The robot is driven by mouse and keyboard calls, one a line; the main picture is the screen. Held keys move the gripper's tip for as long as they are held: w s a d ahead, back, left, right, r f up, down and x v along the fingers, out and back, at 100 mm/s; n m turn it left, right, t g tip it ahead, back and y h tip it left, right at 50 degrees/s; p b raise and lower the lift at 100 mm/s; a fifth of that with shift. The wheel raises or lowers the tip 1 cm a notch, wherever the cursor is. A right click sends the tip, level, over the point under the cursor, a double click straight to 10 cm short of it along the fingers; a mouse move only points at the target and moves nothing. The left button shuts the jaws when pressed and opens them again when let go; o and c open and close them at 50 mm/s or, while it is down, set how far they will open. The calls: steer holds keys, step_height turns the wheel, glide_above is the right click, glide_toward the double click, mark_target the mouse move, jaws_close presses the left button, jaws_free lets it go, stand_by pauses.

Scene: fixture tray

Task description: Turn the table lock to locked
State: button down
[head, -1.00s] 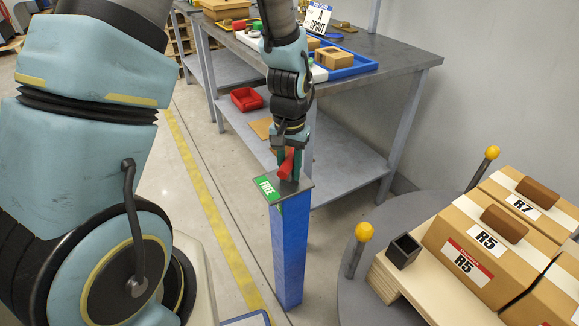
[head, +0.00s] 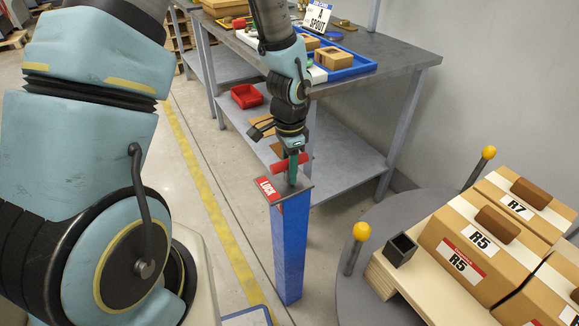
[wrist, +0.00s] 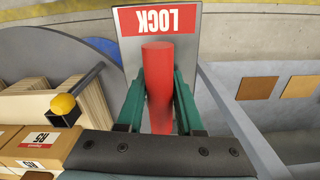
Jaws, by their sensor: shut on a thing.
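The table lock is a blue post (head: 291,250) with a grey top plate (head: 294,194) and a red handle (head: 290,163). A red sign (head: 267,188) reading LOCK shows on the plate's left part; it also shows in the wrist view (wrist: 158,19). My gripper (head: 292,172) is over the plate, shut on the red handle. In the wrist view the red handle (wrist: 158,85) lies between the two green fingers and points toward the LOCK sign. The fingers hide part of the handle in the head view.
A grey workbench (head: 385,65) with a blue tray (head: 345,72) stands behind the post, a red bin (head: 246,96) on its lower shelf. At right, a round grey platform (head: 350,300) carries labelled boxes (head: 463,250) and yellow-topped posts (head: 361,232).

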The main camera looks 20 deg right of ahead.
steer(key=shift+m, duration=0.5)
steer(key=c, duration=0.6)
jaws_free()
steer(key=shift+r, duration=0.1)
step_height(320, 180, up, 11)
steer(key=shift+f, duration=0.2)
steer(key=a+r+n, duration=0.1)
steer(key=a+n, duration=0.4)
steer(key=a, duration=0.3)
steer(key=a+r+n+t, duration=0.1)
steer(key=a+r+n, duration=0.1)
steer(key=a+n, duration=0.4)
steer(key=w+a+r+n, duration=0.1)
steer(key=a+r+n, duration=0.1)
steer(key=a+n, duration=0.4)
steer(key=shift+w+a+r+t, duration=0.1)
steer(key=shift+a+r+t, duration=0.05)
steer(key=shift+a, duration=1.2)
steer(key=shift+a+r+t, duration=0.1)
steer(key=shift+a+t, duration=0.05)
steer(key=shift+a, duration=1.15)
